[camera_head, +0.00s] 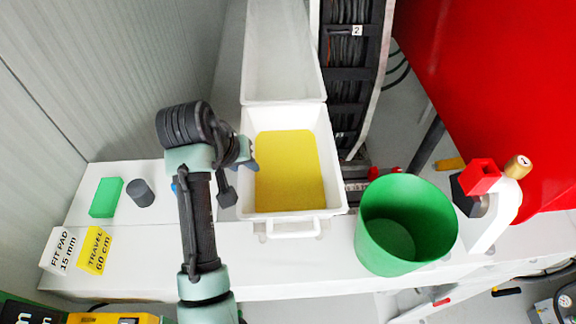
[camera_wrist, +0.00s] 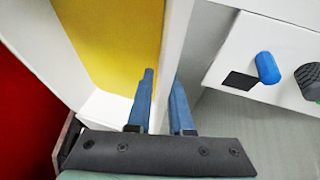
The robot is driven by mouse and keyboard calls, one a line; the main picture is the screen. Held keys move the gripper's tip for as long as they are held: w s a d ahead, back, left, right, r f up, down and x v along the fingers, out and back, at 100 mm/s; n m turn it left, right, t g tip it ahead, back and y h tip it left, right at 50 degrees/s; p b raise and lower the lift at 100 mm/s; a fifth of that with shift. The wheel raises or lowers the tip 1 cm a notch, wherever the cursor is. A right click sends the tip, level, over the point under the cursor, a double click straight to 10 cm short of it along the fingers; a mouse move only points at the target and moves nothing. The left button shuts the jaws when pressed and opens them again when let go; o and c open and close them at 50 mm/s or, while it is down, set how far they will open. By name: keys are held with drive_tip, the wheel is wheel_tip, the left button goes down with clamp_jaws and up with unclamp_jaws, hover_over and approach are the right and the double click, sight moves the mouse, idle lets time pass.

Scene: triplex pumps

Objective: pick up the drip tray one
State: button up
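A white open-topped tray (camera_head: 327,172) with a yellow floor (camera_head: 290,172) and a front handle stands in the middle of the bench; I take it as the drip tray. My gripper (camera_head: 239,178) is at its left wall. In the wrist view, my gripper's blue fingers (camera_wrist: 163,103) are apart, one on each side of the white tray wall (camera_wrist: 178,40). One finger is over the yellow floor and the other is outside. A gap shows between fingers and wall, though contact lower down cannot be told.
A green bucket (camera_head: 375,240) stands right of the tray, with a red-and-white fixture (camera_head: 490,205) beyond it. A green block (camera_head: 106,197), a grey cylinder (camera_head: 140,193) and labelled blocks (camera_head: 95,250) lie left. Another white bin (camera_head: 283,50) adjoins behind.

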clamp_jaws()
drive_tip(key=shift+r, duration=0.2)
idle(1.2)
drive_tip(key=shift+r+b, duration=1.2)
drive_tip(key=shift+r, duration=3.65)
